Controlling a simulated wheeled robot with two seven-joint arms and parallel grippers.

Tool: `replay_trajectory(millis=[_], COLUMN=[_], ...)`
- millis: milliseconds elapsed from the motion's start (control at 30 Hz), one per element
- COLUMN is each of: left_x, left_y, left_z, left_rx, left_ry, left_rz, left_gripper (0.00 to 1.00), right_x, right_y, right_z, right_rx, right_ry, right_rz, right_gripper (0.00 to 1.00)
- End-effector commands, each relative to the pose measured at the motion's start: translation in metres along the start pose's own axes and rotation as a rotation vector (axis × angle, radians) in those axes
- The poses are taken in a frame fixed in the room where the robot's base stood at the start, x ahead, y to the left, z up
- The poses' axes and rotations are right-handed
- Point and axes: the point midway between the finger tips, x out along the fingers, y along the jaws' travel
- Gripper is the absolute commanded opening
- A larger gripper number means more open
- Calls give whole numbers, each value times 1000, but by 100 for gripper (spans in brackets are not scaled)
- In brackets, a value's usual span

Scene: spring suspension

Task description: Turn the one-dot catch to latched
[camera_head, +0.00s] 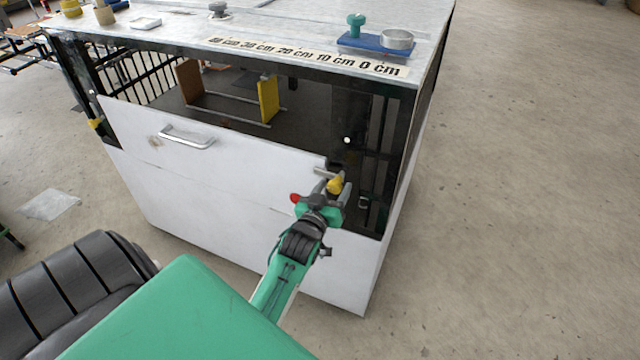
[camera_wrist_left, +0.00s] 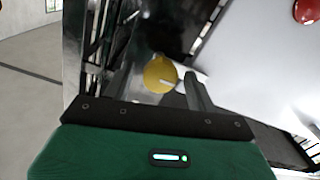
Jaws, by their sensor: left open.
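A yellow catch (camera_head: 335,185) sits at the right end of the white drop panel (camera_head: 230,158) of the cabinet, by the dark right post. In the left wrist view this round yellow catch (camera_wrist_left: 160,73), with a pale line across it, lies between my fingers. My left gripper (camera_head: 336,181) is open around or just in front of it; contact cannot be told. A single white dot (camera_head: 347,140) shows on the post above. Another yellow catch (camera_head: 96,125) is at the panel's left end, its dots too small to read. My right gripper is not in view.
A red round piece (camera_head: 296,198) is just left of my gripper; it also shows in the left wrist view (camera_wrist_left: 306,11). The panel has a metal handle (camera_head: 187,137). A blue tray (camera_head: 377,44) and a distance scale (camera_head: 308,56) are on top. Floor is clear at right.

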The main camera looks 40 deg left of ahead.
Motion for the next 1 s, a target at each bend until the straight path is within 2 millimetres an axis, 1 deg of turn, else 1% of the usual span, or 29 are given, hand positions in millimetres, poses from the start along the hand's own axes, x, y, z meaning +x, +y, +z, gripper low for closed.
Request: replay_trajectory(millis=[33,167,400,600,800,1000], left_x=[-9,-33,-78,-106,-121,-123], left_y=[0,0,-1,0,0,0], left_z=[2,2,2,1,0,0], left_rx=[-1,0,-1,-2,-1,-1], left_ry=[-1,-2,-3,-1,0,0], left_rz=[0,0,-1,-1,0,0], left_gripper=[57,57,57,57,57,57], right_x=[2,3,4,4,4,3], right_y=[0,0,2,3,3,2], right_z=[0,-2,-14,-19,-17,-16], right_rx=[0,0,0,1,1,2], right_ry=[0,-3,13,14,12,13], right_rz=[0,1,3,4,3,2], right_gripper=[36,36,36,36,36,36])
